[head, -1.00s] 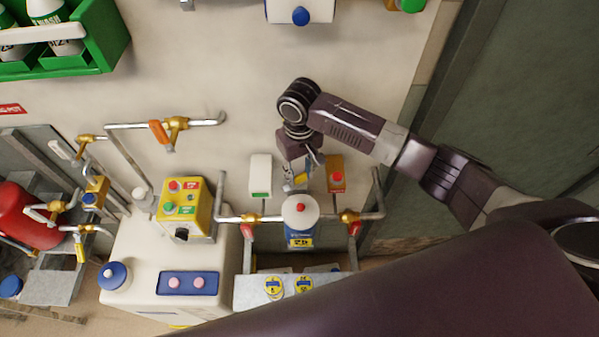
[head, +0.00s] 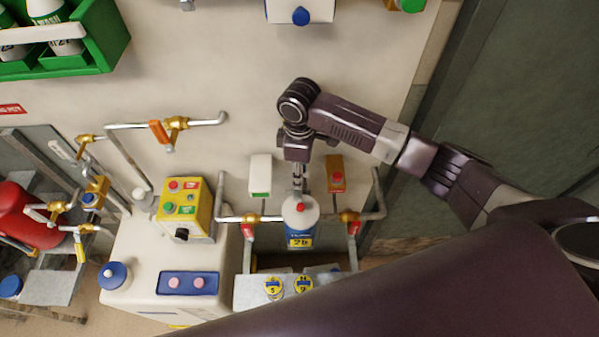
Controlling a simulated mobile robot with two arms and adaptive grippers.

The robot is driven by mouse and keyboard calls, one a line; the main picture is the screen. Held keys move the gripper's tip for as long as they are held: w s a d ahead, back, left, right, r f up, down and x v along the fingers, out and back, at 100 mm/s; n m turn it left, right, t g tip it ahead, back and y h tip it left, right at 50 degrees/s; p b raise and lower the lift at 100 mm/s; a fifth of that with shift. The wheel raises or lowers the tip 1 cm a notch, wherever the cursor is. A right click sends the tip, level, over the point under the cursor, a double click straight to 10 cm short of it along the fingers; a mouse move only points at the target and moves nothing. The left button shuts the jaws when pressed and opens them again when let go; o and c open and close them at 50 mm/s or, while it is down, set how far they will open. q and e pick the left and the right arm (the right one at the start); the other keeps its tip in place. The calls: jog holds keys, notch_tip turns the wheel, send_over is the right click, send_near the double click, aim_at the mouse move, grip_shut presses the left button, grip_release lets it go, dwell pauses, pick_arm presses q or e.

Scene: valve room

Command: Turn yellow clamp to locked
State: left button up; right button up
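My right gripper (head: 298,186) points down at the wall, just above the white-topped bottle (head: 300,212) with a red cap and blue label. It lies between a white box (head: 261,175) and an orange box with a red button (head: 336,175). The fingers are seen edge-on and small, so I cannot tell whether they are open or hold anything. No yellow clamp can be made out clearly at the gripper. A small yellow handle (head: 80,252) hangs from a brass valve at the far left; I cannot tell whether it is the clamp. My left gripper is not in view.
Brass valves with red handles (head: 247,231) flank the bottle on a grey pipe. A yellow control box (head: 183,208) stands on a white cabinet (head: 135,254) to the left. A red tank (head: 25,214) is at the far left. The wall above the pipes is mostly clear.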

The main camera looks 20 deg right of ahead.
jog(key=shift+r+n, duration=0.1)
jog(key=shift+n, duration=0.9)
jog(key=o, duration=1.2)
jog(key=shift+c, duration=0.2)
notch_tip(320, 180, up, 12)
